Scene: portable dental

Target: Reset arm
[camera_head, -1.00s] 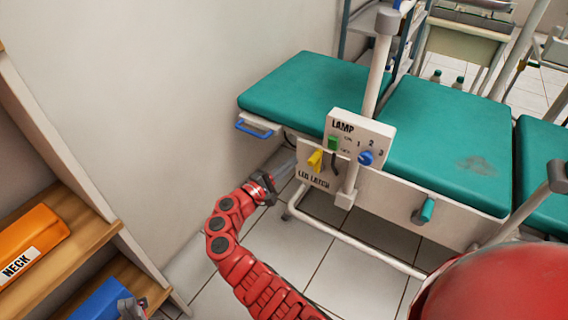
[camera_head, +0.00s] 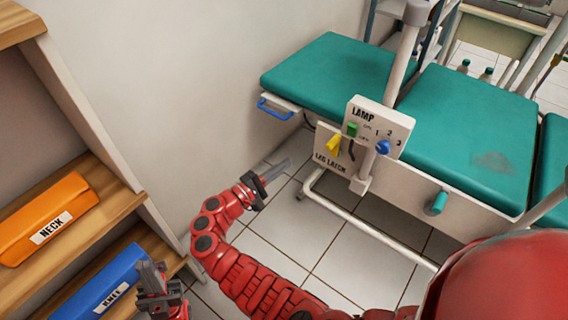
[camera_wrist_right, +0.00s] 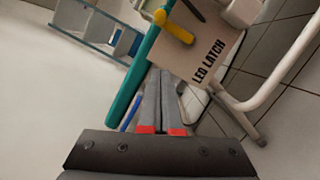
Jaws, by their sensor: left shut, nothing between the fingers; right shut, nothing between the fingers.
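My right gripper (camera_head: 278,170), on the red arm, is shut and empty in the head view. It is in front of and below the leg latch panel (camera_head: 330,158) with its yellow lever (camera_head: 334,145), apart from it. In the right wrist view its fingers (camera_wrist_right: 160,76) lie together, with the panel and yellow lever (camera_wrist_right: 174,27) beyond them. My left gripper (camera_head: 150,272) is at the lower left of the head view, shut and empty, in front of the blue cushion (camera_head: 108,284) on the lower shelf. Whether it touches the cushion is unclear.
The wooden shelf (camera_head: 100,183) at left holds an orange NECK cushion (camera_head: 46,222) above the blue one. The green dental chair (camera_head: 470,130) carries a lamp panel (camera_head: 376,128) and a blue handle (camera_head: 274,109). Tiled floor (camera_head: 300,240) below the right gripper is clear.

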